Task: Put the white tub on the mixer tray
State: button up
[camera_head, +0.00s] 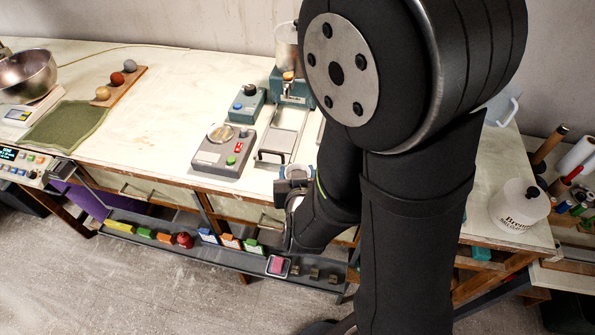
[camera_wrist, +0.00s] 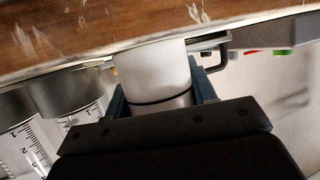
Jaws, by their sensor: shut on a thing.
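The white tub (camera_wrist: 152,70) is a smooth round tub with a dark band, held between the two fingers of my gripper (camera_wrist: 160,98) in the wrist view. In the head view the tub (camera_head: 299,172) is small and partly hidden by my gripper (camera_head: 296,184), at the front edge of the bench. The mixer tray (camera_head: 278,141) is a pale, narrow tray with a dark handle, in front of the teal mixer (camera_head: 290,86). The tub is in front of the tray and slightly to its right, apart from it in the head view. My arm hides the area to the right.
A grey control box (camera_head: 223,150) and a teal box (camera_head: 247,103) stand left of the tray. A wooden edge (camera_wrist: 100,25) runs close to the tub in the wrist view. Graduated clear containers (camera_wrist: 70,115) show at left there. The bench's left middle is clear.

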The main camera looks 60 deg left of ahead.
jog(key=o, duration=1)
jog(key=v, duration=0.6)
jog(key=shift+a, duration=0.1)
jog(key=shift+o, duration=0.6)
jog(key=shift+v, duration=0.8)
